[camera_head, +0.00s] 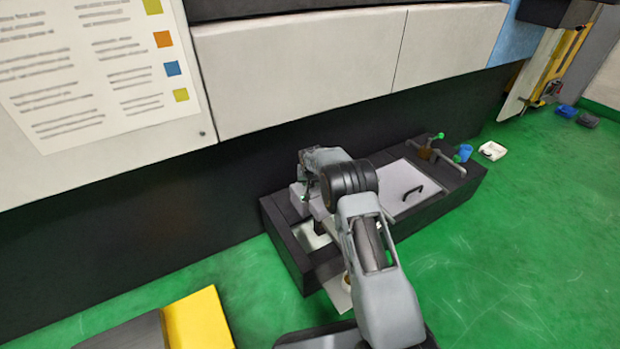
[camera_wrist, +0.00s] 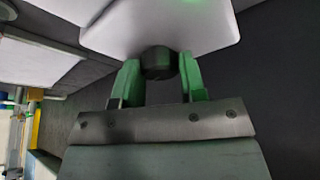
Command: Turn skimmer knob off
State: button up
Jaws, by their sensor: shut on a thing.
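The skimmer knob (camera_wrist: 158,66) is a short, dark round knob on the face of a pale grey box (camera_wrist: 120,30) in the wrist view. My gripper (camera_wrist: 159,72) has its green fingers on either side of the knob and is shut on it. A green glow shows at the top edge of the box. Which way the knob is turned cannot be told. In the head view my arm reaches over the left part of a long black tank (camera_head: 285,250), and the knob and my fingertips are hidden there.
The tank has a pale lid (camera_head: 405,186) with a dark handle and green-tipped levers (camera_head: 438,137) at its right. A large white and black machine (camera_head: 290,70) stands behind. A yellow-topped block (camera_head: 200,322) lies front left. Green floor at right is mostly clear.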

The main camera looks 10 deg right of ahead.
jog(key=n+y, duration=0.1)
jog(key=n, duration=0.1)
jog(key=shift+d+n+p, duration=0.1)
jog(key=shift+n+p, duration=0.25)
jog(key=shift+n, duration=0.05)
jog(key=n+y+b, duration=0.1)
jog(key=n, duration=0.2)
jog(key=shift+f+n+y, duration=0.15)
jog(key=shift+n+y, duration=0.15)
jog(key=n+g+y+b, duration=0.1)
jog(key=n+b, duration=0.1)
jog(key=n, duration=0.2)
jog(key=shift+w+d, duration=0.1)
jog(key=shift+n+g+y+b, duration=0.5)
jog(key=shift+n+g+y, duration=0.15)
jog(key=shift+n, duration=1.35)
jog(key=o, duration=0.9)
jog(key=p+v, duration=0.2)
jog(key=v, duration=0.5)
jog(key=p+v, duration=0.3)
jog(key=v, duration=0.4)
jog(key=shift+w+p, duration=0.2)
jog(key=shift+p, duration=0.1)
